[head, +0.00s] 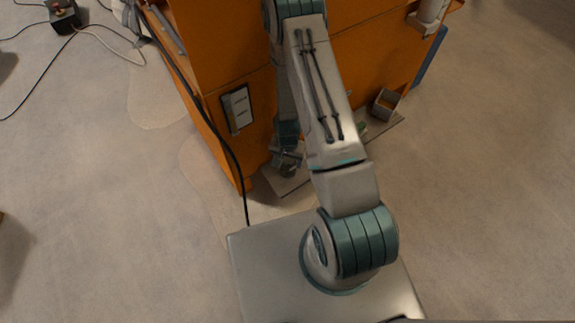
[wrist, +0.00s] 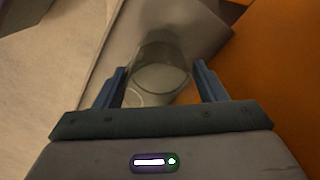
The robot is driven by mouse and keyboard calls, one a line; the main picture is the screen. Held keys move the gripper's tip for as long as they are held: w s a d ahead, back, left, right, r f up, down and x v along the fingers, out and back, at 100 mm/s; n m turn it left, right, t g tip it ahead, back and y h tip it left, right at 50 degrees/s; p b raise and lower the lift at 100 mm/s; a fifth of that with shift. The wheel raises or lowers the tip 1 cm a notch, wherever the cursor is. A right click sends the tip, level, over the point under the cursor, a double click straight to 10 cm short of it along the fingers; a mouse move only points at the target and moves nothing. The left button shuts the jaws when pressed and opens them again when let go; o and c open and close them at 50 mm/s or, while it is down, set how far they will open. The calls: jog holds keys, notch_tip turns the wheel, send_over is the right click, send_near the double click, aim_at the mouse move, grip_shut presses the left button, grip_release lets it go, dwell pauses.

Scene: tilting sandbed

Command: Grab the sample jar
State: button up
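The sample jar (wrist: 160,77), a clear, see-through round vessel, shows in the middle of the wrist view. It stands on a grey flat surface (wrist: 205,22). My gripper (wrist: 160,67) is open, with one blue finger on the left of the jar and one on the right. Narrow gaps seem to show between the fingers and the jar, so I see no clear contact. In the head view my gripper (head: 287,163) is low beside the orange cabinet; the jar cannot be made out there.
The orange cabinet (head: 215,60) rises close beside my arm, and its orange side fills the right of the wrist view. A small open grey box (head: 386,103) sits farther right along the grey base plate (head: 290,186). A black cable (head: 238,165) hangs down the cabinet's left corner. Floor at left is mostly clear.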

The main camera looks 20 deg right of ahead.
jog(key=c, duration=0.6)
